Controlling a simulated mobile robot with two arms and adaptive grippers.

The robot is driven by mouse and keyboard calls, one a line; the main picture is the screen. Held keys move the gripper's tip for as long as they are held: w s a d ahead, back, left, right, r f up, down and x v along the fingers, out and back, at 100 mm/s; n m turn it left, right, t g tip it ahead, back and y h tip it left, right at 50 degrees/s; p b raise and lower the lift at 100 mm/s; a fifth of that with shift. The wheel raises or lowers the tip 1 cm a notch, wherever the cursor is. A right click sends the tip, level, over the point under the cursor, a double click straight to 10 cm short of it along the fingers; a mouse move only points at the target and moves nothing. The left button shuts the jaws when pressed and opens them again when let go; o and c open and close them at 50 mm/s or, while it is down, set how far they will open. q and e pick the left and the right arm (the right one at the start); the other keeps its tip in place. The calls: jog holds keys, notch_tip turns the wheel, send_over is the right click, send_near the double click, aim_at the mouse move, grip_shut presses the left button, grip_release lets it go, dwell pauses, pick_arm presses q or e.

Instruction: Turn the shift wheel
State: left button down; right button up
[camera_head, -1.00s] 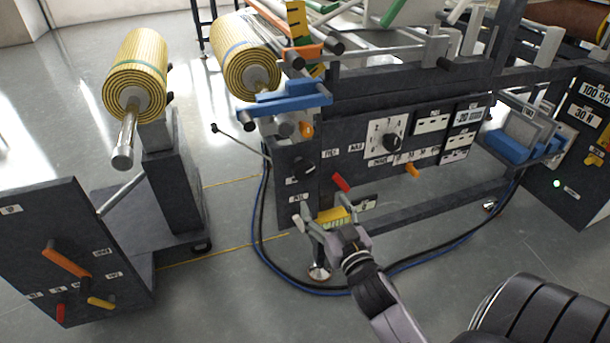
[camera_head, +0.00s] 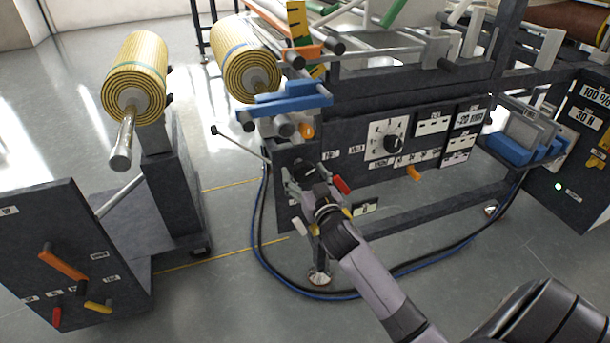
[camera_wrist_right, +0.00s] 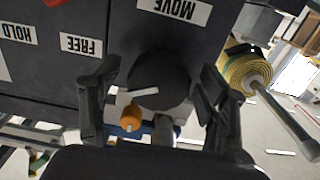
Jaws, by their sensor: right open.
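A round black wheel (camera_wrist_right: 160,82) with a white mark sits on the dark machine panel. I take it for the shift wheel. In the head view it (camera_head: 304,170) is at the panel's left end, partly hidden by my right gripper. My right gripper (camera_head: 306,184) is in front of it. In the right wrist view the gripper's (camera_wrist_right: 158,90) two fingers are open, one on each side of the wheel, with gaps visible. Contact cannot be told. My left gripper is not in view.
A red handle (camera_head: 342,184) is close to the right of my gripper. A second dial knob (camera_head: 394,144) is farther right. Blue blocks (camera_head: 290,98) and a yellow striped roll (camera_head: 247,68) are above. Cables (camera_head: 262,235) hang below. A console (camera_head: 60,240) stands left.

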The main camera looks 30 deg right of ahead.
jog(key=shift+c, duration=0.3)
jog(key=c, duration=1.1)
